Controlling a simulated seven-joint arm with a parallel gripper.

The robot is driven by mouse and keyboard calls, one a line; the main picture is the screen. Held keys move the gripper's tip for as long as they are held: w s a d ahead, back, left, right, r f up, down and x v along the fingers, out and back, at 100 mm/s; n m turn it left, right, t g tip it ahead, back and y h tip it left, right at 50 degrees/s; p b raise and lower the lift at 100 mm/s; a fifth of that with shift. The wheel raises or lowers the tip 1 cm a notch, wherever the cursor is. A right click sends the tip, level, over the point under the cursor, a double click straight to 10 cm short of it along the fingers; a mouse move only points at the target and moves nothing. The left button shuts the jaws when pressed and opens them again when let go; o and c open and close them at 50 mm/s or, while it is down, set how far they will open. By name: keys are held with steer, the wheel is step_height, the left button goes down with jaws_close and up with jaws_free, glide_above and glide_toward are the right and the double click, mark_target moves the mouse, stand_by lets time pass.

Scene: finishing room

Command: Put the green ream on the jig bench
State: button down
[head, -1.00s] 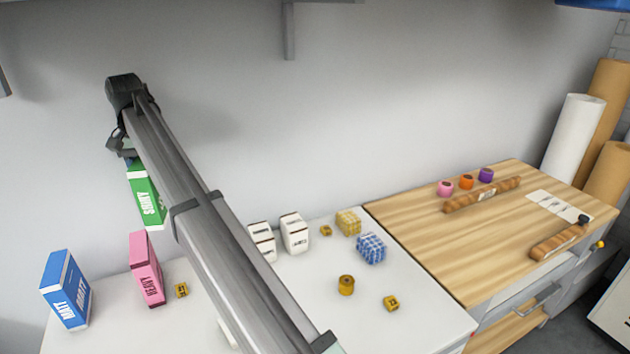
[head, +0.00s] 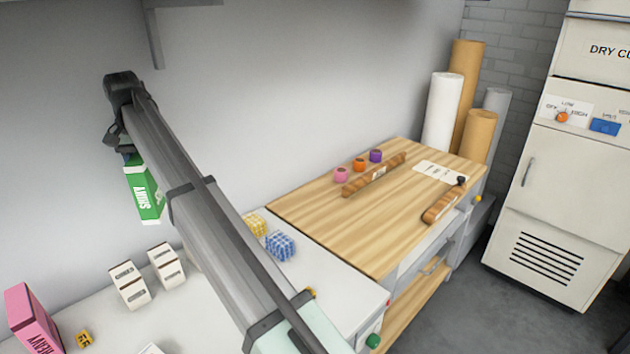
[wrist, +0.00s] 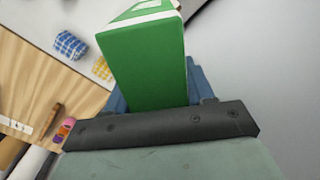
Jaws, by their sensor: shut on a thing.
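The green ream (head: 143,188), a box with white lettering and white edges, hangs from my gripper (head: 124,148) at the left of the head view, above the white table. My gripper is shut on its upper end. In the wrist view the green ream (wrist: 146,66) stands out from the jaws, whose fingertips are partly hidden behind it. The wood-topped bench (head: 335,215), which looks like the jig bench, is to the right of the ream and apart from it. Two wooden bars (head: 374,176) (head: 443,201) and a paper sheet (head: 437,174) lie on its top.
Pink, orange and purple rolls (head: 359,164) sit along the bench's back edge. The bench's near-left top is bare. The white table (head: 205,316) holds white boxes (head: 129,285), a pink ream (head: 33,318) and checked blocks (head: 281,247). A white cabinet (head: 562,205) stands at right.

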steer(key=w+d+m, duration=0.2)
steer(key=w+d, duration=0.3)
steer(key=d, duration=0.6)
steer(key=w+d+m, duration=0.2)
steer(key=w+d, duration=0.2)
steer(key=d, duration=0.6)
steer(key=w+d+m, duration=0.1)
steer(key=w+d, duration=0.4)
steer(key=d, duration=0.6)
steer(key=d+m, duration=0.6)
steer(key=d, duration=2.6)
step_height(320, 180, down, 21)
steer(key=shift+s+d, duration=0.2)
steer(key=shift+s, duration=0.05)
steer(key=shift+f, duration=0.2)
steer(key=shift+c, duration=2.1)
jaws_free()
